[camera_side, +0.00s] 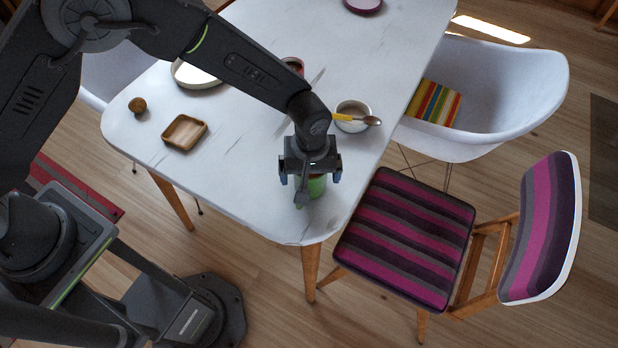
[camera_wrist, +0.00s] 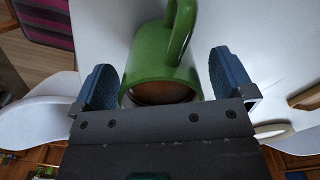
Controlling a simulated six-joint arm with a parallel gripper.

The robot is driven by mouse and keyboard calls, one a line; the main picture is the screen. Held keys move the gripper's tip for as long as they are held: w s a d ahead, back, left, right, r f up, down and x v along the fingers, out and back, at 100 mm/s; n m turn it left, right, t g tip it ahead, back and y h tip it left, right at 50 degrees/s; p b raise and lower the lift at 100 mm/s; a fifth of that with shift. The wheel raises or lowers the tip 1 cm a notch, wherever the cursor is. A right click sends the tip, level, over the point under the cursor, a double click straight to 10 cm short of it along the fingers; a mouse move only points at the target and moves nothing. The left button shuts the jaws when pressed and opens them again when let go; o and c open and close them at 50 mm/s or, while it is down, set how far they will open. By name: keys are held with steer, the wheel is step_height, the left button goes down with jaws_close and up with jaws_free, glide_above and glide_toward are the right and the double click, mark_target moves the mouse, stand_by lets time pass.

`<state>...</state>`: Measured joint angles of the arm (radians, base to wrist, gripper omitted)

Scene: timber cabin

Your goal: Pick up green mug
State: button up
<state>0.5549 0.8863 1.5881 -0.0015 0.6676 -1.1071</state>
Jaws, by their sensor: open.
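The green mug (camera_side: 317,187) stands on the white table (camera_side: 240,190) near its front corner, mostly hidden behind my gripper in the side view. In the wrist view the green mug (camera_wrist: 158,52) lies between my two blue fingertips, with its handle pointing toward the top of the picture and brownish contents or interior at its rim. My gripper (camera_wrist: 165,85) is open, with a finger on each side of the mug and a visible gap at the right finger. In the side view my gripper (camera_side: 310,178) is right over the mug.
A white bowl (camera_side: 352,108) with a yellow-handled spoon stands behind the gripper. A reddish cup (camera_side: 293,65) is partly hidden by my arm. A square wooden dish (camera_side: 184,133), a small brown ball (camera_side: 137,105) and a pale plate (camera_side: 190,77) lie left. A striped chair (camera_side: 405,235) stands right.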

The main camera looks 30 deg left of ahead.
steer(key=shift+c, duration=0.3)
steer(key=c, duration=1.1)
steer(key=shift+r, duration=0.2)
steer(key=shift+w+a+r, duration=0.25)
steer(key=shift+a+r, duration=1.5)
steer(key=shift+a, duration=0.15)
steer(key=shift+w+a+r, duration=0.2)
steer(key=shift+a+r, duration=1.55)
steer(key=shift+a, duration=0.1)
steer(key=shift+w+a+r, duration=0.25)
steer(key=shift+a+r, duration=1.5)
steer(key=shift+a, duration=0.15)
